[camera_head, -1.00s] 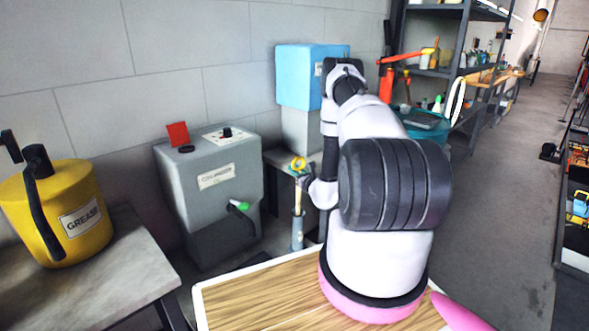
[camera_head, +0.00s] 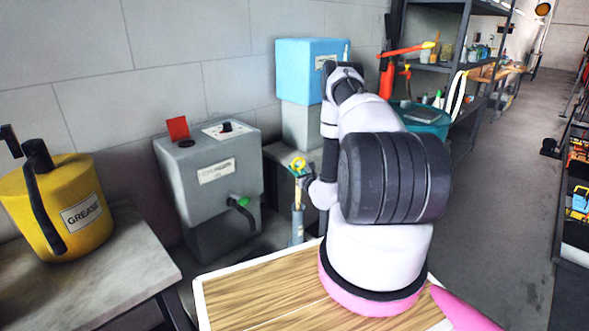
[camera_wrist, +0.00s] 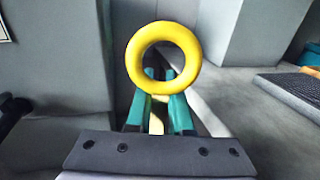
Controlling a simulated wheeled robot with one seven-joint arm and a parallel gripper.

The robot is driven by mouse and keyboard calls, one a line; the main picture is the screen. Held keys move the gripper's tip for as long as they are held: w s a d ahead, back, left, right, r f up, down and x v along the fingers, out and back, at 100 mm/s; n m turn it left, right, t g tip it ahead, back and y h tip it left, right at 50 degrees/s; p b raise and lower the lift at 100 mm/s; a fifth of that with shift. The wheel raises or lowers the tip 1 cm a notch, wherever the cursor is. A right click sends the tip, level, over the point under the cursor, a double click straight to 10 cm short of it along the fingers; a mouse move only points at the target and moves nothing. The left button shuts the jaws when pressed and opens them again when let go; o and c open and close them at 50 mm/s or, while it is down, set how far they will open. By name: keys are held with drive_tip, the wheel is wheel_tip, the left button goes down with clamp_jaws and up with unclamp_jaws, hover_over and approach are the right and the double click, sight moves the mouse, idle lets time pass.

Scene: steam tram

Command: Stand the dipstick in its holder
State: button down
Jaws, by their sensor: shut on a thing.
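The dipstick has a yellow ring handle (camera_head: 298,164) and a thin pale yellow rod below it. My gripper (camera_head: 305,173) is shut on the dipstick just under the ring. The wrist view shows the yellow ring (camera_wrist: 163,29) large, above the teal fingers of my gripper (camera_wrist: 158,115). The holder (camera_head: 297,230) is a slim grey upright tube left of my arm. The rod stands about upright and its lower part meets the holder's mouth. The rod's tip is hidden, and I cannot tell how deep it is in the tube.
A grey box with a green-tipped lever (camera_head: 210,190) stands left of the holder. A blue box (camera_head: 302,70) is behind. A yellow grease can (camera_head: 55,205) sits on a table at left. A wood-topped surface (camera_head: 262,293) is in front. The aisle at right is clear.

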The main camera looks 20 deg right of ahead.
drive_tip(key=shift+f, duration=0.9)
drive_tip(key=c, duration=0.7)
unclamp_jaws()
drive_tip(key=shift+c, duration=0.2)
drive_tip(key=shift+s, duration=0.15)
drive_tip(key=shift+s+d+r, duration=0.1)
drive_tip(key=shift+s+r, duration=0.1)
drive_tip(key=shift+s, duration=0.6)
drive_tip(key=shift+s+d+r, duration=0.1)
drive_tip(key=shift+s+r, duration=0.1)
drive_tip(key=shift+s, duration=0.6)
drive_tip(key=shift+s+r, duration=0.2)
drive_tip(key=shift+s, duration=0.6)
drive_tip(key=shift+r, duration=0.1)
